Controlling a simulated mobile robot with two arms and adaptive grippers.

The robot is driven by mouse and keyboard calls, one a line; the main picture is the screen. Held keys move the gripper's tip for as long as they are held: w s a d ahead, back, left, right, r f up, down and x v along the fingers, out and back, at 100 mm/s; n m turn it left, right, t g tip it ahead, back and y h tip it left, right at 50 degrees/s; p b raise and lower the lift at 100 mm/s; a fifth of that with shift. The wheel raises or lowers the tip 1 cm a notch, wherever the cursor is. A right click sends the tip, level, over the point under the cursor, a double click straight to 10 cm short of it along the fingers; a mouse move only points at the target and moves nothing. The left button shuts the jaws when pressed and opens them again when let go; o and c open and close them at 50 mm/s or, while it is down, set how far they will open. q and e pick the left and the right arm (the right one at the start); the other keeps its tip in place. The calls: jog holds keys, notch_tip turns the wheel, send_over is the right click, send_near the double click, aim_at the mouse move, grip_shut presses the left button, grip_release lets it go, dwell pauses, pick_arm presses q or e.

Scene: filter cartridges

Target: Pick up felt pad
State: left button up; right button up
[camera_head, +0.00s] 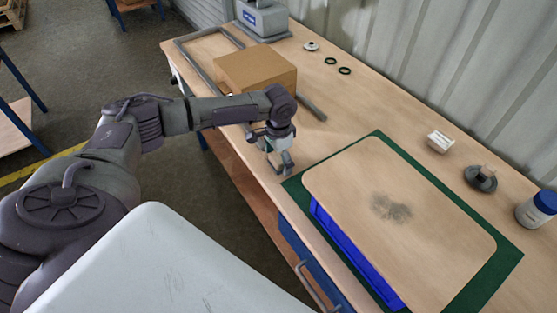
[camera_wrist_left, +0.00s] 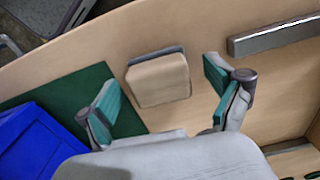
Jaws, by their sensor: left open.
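A small block-like pad (camera_wrist_left: 158,82) with a pale tan face and a grey-blue layer along its far edge lies on the wooden bench in the left wrist view. It looks like the felt pad. My left gripper (camera_head: 279,163) is open low over the bench's front edge in the head view. In the left wrist view its teal-lined fingers (camera_wrist_left: 161,90) stand on either side of the pad, with gaps on both sides. In the head view the gripper mostly hides the pad. My right gripper is not in view.
A green mat (camera_head: 508,262) with a blue bin (camera_head: 345,245) under a smudged tan board (camera_head: 350,175) is right of the gripper. A cardboard box (camera_head: 255,70) and a grey bar (camera_head: 312,108) are behind it. A white block (camera_head: 438,141) and blue-lidded jar (camera_head: 535,209) stand by the wall.

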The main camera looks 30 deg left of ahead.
aim_at(278, 157)
pick_arm(q)
jog(key=c, duration=1.2)
notch_tip(278, 157, up, 10)
jog(key=shift+b, duration=0.4)
